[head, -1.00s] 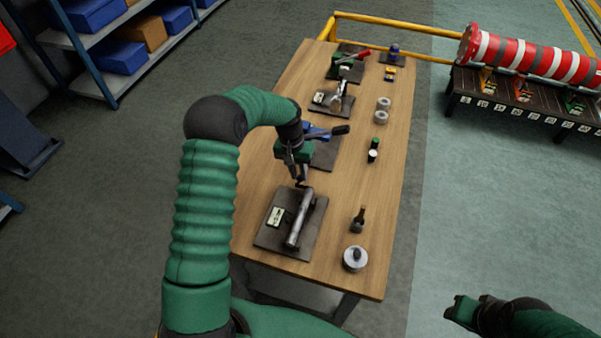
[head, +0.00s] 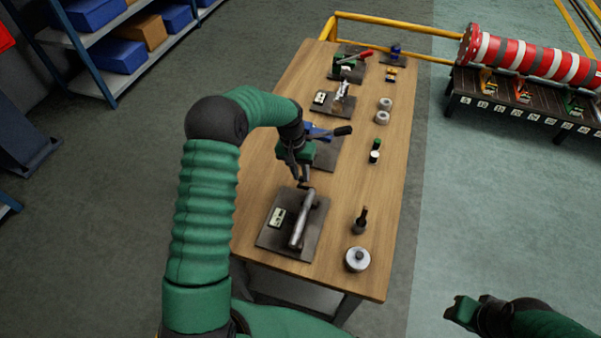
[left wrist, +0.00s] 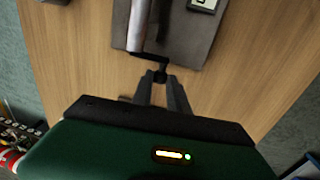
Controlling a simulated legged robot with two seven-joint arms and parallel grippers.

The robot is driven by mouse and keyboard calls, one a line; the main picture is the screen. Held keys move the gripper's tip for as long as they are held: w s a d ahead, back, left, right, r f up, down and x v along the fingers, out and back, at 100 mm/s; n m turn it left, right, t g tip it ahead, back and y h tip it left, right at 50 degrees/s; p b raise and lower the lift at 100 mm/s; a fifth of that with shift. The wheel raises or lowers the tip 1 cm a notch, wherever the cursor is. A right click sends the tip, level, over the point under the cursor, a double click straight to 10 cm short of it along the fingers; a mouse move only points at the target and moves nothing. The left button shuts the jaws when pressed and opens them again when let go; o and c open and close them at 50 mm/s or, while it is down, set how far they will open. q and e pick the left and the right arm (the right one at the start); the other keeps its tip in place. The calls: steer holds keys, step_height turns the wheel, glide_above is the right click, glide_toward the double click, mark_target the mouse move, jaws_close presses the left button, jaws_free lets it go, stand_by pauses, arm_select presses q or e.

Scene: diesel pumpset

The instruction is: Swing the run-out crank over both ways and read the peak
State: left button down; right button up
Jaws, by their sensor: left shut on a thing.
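The run-out rig is a dark plate (head: 268,236) at the near end of the wooden bench, carrying a grey metal shaft (head: 300,229). A small dark crank (head: 306,187) sits at the shaft's far end; its knob (left wrist: 160,75) shows in the left wrist view. My left gripper (head: 303,180) is shut on the crank knob, with its fingertips around it in the left wrist view (left wrist: 160,83). A pale readout (head: 277,217) lies beside the shaft, its digits too small to read. My right gripper (head: 460,307) is away from the bench at lower right, its jaw state unclear.
A dark bottle-like item (head: 361,219) and a round metal piece (head: 357,259) stand right of the plate. A blue vise-like fixture (head: 322,132) stands just beyond my left gripper. More fixtures occupy the bench's far end. The bench's right strip is partly clear.

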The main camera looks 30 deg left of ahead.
arm_select(q)
steer(key=shift+s+f, duration=0.1)
steer(key=shift+s, duration=0.05)
steer(key=c, duration=1.3)
jaws_free()
steer(key=shift+r, duration=0.35)
step_height(320, 180, up, 16)
steer(key=a+b, duration=0.1)
steer(key=a, duration=0.1)
steer(key=shift+s+a, duration=0.15)
